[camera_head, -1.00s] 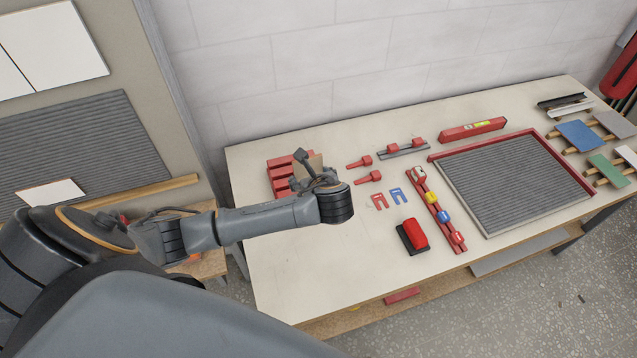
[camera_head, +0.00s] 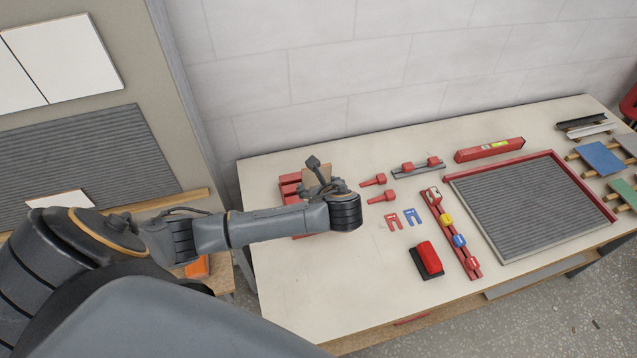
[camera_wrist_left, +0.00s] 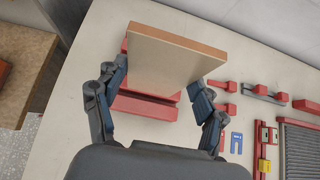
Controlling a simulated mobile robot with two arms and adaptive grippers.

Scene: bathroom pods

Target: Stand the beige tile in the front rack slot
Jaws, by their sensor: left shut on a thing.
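The beige tile (camera_wrist_left: 165,65) is a flat square with a tan edge. My left gripper (camera_wrist_left: 160,85) is shut on it, with a finger at each side, as the left wrist view shows. In the head view only part of the tile (camera_head: 314,176) shows past the left gripper (camera_head: 322,180). The red rack (camera_head: 289,186) stands at the table's left end, largely hidden by my left arm. In the left wrist view the rack (camera_wrist_left: 145,106) lies behind and below the tile. I cannot tell whether the tile touches a slot. My right gripper is not in view.
The worktable (camera_head: 300,285) has bare room in front of the rack. Right of it lie red clamps (camera_head: 374,180), red and blue spacers (camera_head: 402,218), a red-and-black block (camera_head: 428,259) and a red rail (camera_head: 455,235). A red-framed ridged panel (camera_head: 530,207) lies farther right.

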